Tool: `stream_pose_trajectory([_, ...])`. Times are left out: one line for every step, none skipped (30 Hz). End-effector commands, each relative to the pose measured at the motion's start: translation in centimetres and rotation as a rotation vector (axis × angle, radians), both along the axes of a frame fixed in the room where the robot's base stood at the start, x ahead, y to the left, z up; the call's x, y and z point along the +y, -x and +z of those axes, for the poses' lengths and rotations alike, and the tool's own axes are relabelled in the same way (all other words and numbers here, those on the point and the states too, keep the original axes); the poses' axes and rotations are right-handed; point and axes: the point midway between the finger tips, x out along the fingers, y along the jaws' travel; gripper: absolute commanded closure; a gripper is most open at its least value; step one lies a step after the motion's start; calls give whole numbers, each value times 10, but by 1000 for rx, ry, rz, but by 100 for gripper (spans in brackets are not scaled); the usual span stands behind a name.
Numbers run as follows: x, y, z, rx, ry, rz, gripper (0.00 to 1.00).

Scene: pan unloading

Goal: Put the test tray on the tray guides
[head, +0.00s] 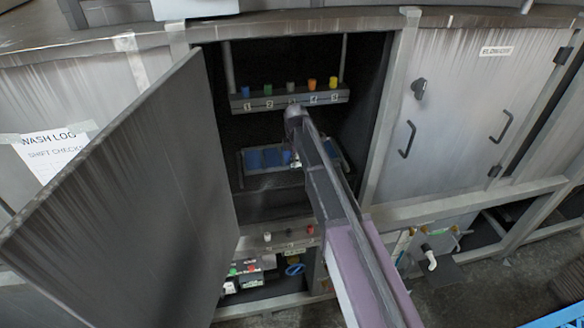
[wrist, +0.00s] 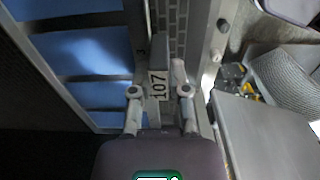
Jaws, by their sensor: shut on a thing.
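The test tray (head: 268,158), with blue panels in a grey frame, is inside the open cabinet, below the numbered row, and looks roughly level. My arm hides part of its right half. In the wrist view its blue panels (wrist: 85,55) fill the left, and a plate marked 107 (wrist: 158,85) lies at its edge. My gripper (wrist: 159,92) is shut on the tray at this marked edge, one finger on each side of the plate. I cannot clearly make out the tray guides or whether the tray touches them.
The open cabinet door (head: 130,190) stands to the left of the opening. A shelf bar (head: 290,101) with several coloured, numbered pieces spans above the tray. A lower bar (head: 275,243) carries small knobs. The right cabinet door (head: 455,110) is closed.

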Motion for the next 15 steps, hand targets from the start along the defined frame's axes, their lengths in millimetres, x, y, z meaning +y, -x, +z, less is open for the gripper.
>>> stream_pose_trajectory([2, -5, -4, 0, 0, 0, 100])
stream_pose_trajectory([1, -3, -8, 0, 0, 0, 100])
stream_pose_trajectory([1, -3, -12, 0, 0, 0, 100])
stream_pose_trajectory([1, -3, -14, 0, 0, 0, 100])
stream_pose_trajectory([1, -3, -17, 0, 0, 0, 100])
stream_pose_trajectory([1, -3, -21, 0, 0, 0, 100])
stream_pose_trajectory([1, -3, -24, 0, 0, 0, 100])
stream_pose_trajectory([1, -3, -26, 0, 0, -1, 100])
stream_pose_trajectory([1, -3, -29, 0, 0, -1, 100])
stream_pose_trajectory([0, -3, -31, 0, 0, -1, 100])
stream_pose_trajectory([0, -3, -32, -1, 0, -1, 100])
stream_pose_trajectory([0, -3, -34, -1, 0, -1, 100])
stream_pose_trajectory([0, -3, -35, -1, 0, -1, 100])
stream_pose_trajectory([0, -3, -35, -1, 0, -1, 100])
stream_pose_trajectory([0, -3, -36, -1, 0, -1, 100])
